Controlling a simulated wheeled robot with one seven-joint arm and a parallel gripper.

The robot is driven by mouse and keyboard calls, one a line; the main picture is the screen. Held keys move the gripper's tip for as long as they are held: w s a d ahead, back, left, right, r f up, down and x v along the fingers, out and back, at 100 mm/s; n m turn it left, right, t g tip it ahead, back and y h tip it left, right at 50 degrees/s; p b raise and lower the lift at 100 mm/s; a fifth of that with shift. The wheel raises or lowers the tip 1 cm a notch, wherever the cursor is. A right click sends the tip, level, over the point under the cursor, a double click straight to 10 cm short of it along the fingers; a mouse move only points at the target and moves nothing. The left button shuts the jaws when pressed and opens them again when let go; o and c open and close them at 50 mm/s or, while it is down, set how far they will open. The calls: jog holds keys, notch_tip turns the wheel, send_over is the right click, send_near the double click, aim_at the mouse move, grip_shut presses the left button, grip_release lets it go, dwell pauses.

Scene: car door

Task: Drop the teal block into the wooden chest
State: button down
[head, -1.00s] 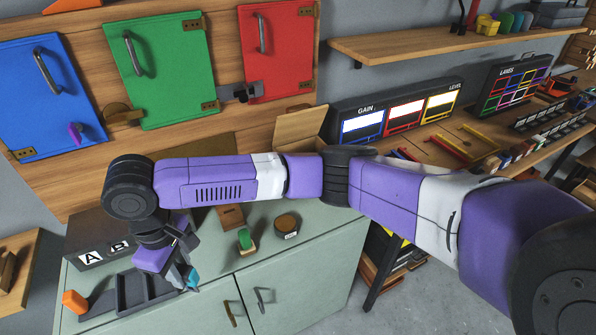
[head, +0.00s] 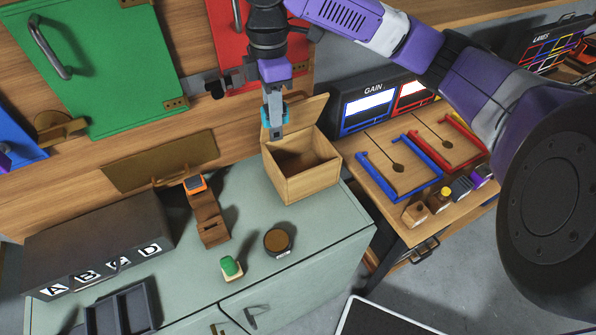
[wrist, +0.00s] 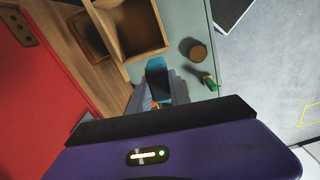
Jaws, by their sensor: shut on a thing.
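The wooden chest (head: 312,186) stands on the green cabinet top with its lid (head: 305,112) raised and its inside visible. My gripper (head: 276,128) points down and is shut on the teal block (head: 286,112). In the head view they appear in front of the raised lid, above the chest's back left part. In the wrist view the teal block (wrist: 156,66) sits between my fingers, next to the image of the chest's open compartment (wrist: 140,28). Part of the block is hidden by my fingers, and its exact height above the rim is hard to tell.
A round brown container (head: 277,241), a green-topped block (head: 231,267) and a wooden stepped piece (head: 209,218) stand on the cabinet top (head: 180,270). A dark lettered box (head: 100,240) is at left. The red door (head: 226,40) is behind my gripper.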

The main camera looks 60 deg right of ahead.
jog(key=s+d+r+n, duration=0.1)
jog(key=s+d+r, duration=0.2)
jog(key=s+d, duration=0.1)
notch_tip(320, 180, down, 20)
jog(key=shift+s+a, duration=0.15)
jog(key=shift+a, duration=0.05)
jog(key=shift+f, duration=0.1)
jog(key=shift+f, duration=0.25)
jog(key=c, duration=1.2)
grip_release()
jog(key=shift+r, duration=0.1)
